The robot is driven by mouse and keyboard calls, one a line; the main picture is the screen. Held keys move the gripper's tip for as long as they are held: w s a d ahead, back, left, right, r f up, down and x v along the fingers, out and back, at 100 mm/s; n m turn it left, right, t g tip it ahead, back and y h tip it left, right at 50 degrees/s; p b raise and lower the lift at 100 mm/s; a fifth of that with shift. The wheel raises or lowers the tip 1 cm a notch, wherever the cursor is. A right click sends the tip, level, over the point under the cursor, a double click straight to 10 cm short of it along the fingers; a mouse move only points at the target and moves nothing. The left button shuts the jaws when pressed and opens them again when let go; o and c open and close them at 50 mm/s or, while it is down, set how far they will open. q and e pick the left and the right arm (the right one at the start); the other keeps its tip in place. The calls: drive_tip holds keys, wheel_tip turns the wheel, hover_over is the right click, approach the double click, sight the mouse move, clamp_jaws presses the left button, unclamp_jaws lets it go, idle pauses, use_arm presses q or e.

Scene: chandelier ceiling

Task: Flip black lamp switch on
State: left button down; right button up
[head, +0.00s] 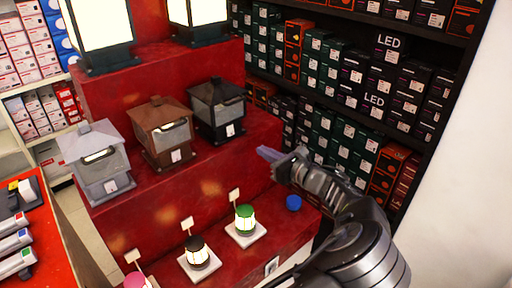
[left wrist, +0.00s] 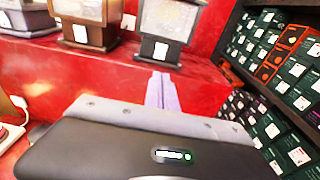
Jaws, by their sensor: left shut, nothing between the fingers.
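The black lamp (head: 217,110) stands on the middle red step, at the right end of a row of three. Its panes look grey and dull. A small white switch plate (head: 230,130) is on its lower front; it also shows in the left wrist view (left wrist: 160,50), where the black lamp (left wrist: 168,20) is at the top. I cannot tell the switch's position. My left gripper (head: 266,154) is shut and empty, right of and below the lamp in the head view, apart from it. In the left wrist view its purple fingers (left wrist: 160,90) point toward the lamp. My right gripper is not in view.
A brown lamp (head: 161,130) and a grey lamp (head: 97,160) stand left of it, with similar plates. Lit lamps (head: 100,30) stand on the step above. Small lit lamps (head: 245,220) and a blue round item (head: 293,203) sit below. Shelves of boxes (head: 340,85) stand behind on the right.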

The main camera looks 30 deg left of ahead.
use_arm(q)
drive_tip(key=x, duration=1.3)
drive_tip(key=shift+a, duration=0.1)
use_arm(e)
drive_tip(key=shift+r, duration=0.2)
use_arm(q)
drive_tip(key=shift+a, duration=0.15)
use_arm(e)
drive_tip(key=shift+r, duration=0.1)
use_arm(q)
drive_tip(key=shift+d+f+p, duration=0.15)
drive_tip(key=shift+d+p, duration=0.3)
approach(232, 134)
drive_tip(key=s+d+f, duration=0.2)
drive_tip(key=d+f, duration=0.1)
drive_tip(key=d, duration=0.3)
drive_tip(key=shift+d, duration=0.35)
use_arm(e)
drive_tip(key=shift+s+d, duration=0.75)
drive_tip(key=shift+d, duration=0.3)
